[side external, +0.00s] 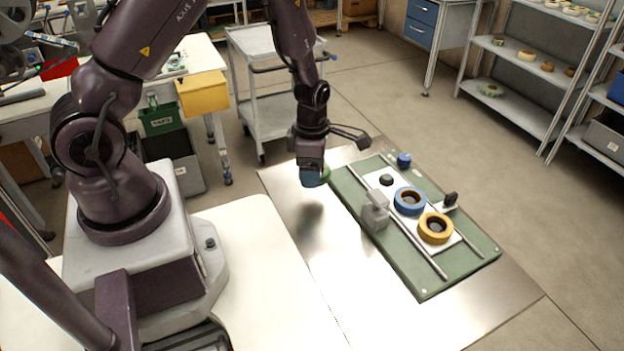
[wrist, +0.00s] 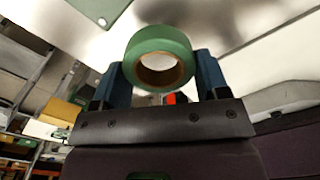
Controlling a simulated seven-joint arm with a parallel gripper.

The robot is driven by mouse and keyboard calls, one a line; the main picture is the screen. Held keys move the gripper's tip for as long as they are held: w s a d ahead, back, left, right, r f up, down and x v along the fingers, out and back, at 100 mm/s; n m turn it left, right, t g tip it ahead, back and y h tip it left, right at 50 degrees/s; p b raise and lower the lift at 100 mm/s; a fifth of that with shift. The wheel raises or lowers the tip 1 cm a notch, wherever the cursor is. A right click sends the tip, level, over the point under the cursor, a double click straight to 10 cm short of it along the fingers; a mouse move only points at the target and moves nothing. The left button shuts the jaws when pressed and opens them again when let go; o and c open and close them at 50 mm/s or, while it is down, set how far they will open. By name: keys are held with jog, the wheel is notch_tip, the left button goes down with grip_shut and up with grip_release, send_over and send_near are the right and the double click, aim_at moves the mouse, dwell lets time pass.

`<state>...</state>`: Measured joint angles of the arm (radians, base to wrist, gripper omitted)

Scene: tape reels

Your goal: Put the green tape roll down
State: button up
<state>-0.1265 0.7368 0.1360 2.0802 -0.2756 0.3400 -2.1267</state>
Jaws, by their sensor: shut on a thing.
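My gripper (wrist: 160,78) is shut on the green tape roll (wrist: 160,45), with a blue finger on each side of it in the wrist view. In the side external view my gripper (side external: 314,180) hangs over the metal table (side external: 325,240), left of the green board (side external: 425,280). Only a sliver of the green roll (side external: 325,173) shows there behind the fingers. A shadow falls on the table below, and the roll appears to be held above the surface.
On the board, a blue tape roll (side external: 410,201) and a yellow tape roll (side external: 435,228) lie on a white plate between metal rails. A grey block (side external: 375,212) stands at the board's left side. The bare table in front of the board is clear.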

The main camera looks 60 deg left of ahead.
jog(key=w+d+r, duration=0.2)
jog(key=d+r, duration=0.4)
jog(key=r, duration=0.7)
send_over(385, 176)
jog(key=f, duration=0.9)
jog(key=shift+s+f, duration=0.35)
jog(key=shift+w+f, duration=0.15)
jog(key=shift+f, duration=0.8)
jog(key=shift+w+f, duration=0.15)
jog(key=shift+f, duration=0.8)
